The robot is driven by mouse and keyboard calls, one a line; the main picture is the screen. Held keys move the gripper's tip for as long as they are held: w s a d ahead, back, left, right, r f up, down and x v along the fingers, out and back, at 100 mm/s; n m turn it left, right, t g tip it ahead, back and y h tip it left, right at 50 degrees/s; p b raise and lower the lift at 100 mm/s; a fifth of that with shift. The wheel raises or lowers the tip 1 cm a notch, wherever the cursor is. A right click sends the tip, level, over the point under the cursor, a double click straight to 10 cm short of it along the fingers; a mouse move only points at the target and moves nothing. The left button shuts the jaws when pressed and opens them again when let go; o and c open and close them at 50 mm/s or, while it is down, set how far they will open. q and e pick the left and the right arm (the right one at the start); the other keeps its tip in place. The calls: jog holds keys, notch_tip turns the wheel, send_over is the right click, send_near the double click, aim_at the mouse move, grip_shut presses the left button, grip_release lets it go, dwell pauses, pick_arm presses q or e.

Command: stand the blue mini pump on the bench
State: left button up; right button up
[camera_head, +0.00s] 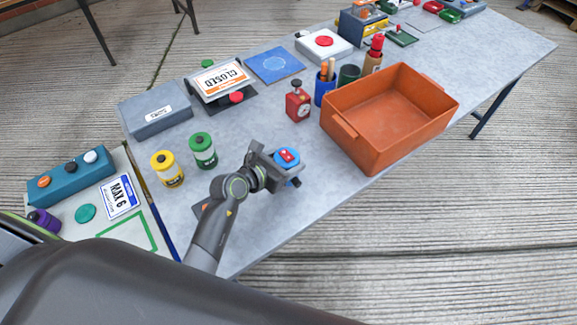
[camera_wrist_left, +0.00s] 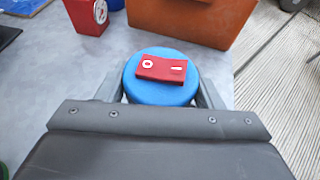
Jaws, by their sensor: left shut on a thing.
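The blue mini pump (camera_head: 291,170) is a round blue body with a red switch plate on top. My left gripper (camera_head: 280,166) is shut on it over the front part of the bench (camera_head: 240,240). In the left wrist view the pump (camera_wrist_left: 160,92) sits between the two fingers, its red plate facing the camera. It looks roughly upright. Its underside is hidden, so I cannot tell whether it touches the bench. My right gripper is out of view.
An orange bin (camera_head: 370,150) stands right of the pump, with a red timer (camera_head: 298,104) behind it. Yellow (camera_head: 167,170) and green (camera_head: 203,151) jars stand to the left. The grey bench top between jars and timer is clear.

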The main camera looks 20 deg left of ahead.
pick_arm(q)
jog(key=shift+f, duration=1.6)
jog(key=shift+f+b, duration=0.1)
jog(key=shift+b, duration=0.2)
jog(key=o, duration=1.3)
jog(key=shift+f, duration=0.1)
jog(key=shift+r, duration=0.3)
jog(key=v, duration=1.2)
jog(key=shift+s+f+b, duration=0.1)
jog(key=shift+f+b, duration=0.05)
jog(key=shift+b, duration=0.15)
